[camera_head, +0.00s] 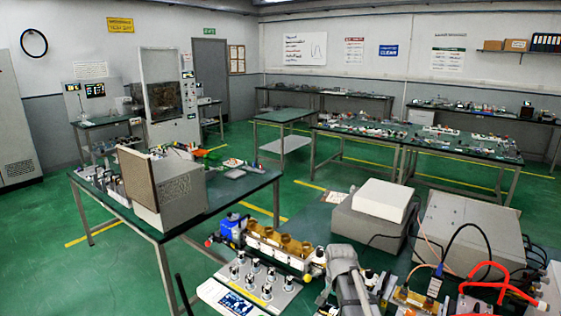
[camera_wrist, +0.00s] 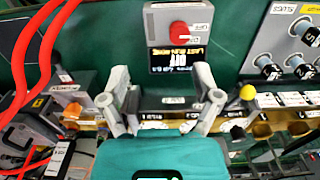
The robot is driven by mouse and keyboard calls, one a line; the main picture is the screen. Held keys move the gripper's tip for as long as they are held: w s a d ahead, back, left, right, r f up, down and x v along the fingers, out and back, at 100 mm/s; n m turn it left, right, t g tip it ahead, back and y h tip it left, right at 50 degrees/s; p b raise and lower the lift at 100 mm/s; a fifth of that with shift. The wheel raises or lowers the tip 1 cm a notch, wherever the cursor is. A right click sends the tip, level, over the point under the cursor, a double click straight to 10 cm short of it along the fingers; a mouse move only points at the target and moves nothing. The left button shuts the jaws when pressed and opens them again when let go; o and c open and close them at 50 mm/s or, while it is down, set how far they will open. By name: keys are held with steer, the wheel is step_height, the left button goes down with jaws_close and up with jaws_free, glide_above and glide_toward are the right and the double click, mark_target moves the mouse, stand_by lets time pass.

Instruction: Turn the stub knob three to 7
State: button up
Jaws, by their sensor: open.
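In the wrist view my gripper (camera_wrist: 160,75) is open, with its two grey fingers spread apart and nothing between them.
Red cables (camera_wrist: 45,45) hang at the left of the wrist view. A yellow ball (camera_wrist: 247,92) stands right of my fingers. In the head view, brass-coloured parts (camera_head: 285,244) stand behind the knob panel, and a large grey box (camera_head: 465,235) is at the right.

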steer(key=s+f+n+b, duration=0.3)
steer(key=s+n, duration=0.4)
steer(key=s, duration=0.5)
steer(key=shift+s+d+f, duration=0.15)
steer(key=shift+s+f, duration=0.15)
steer(key=shift+f, duration=0.4)
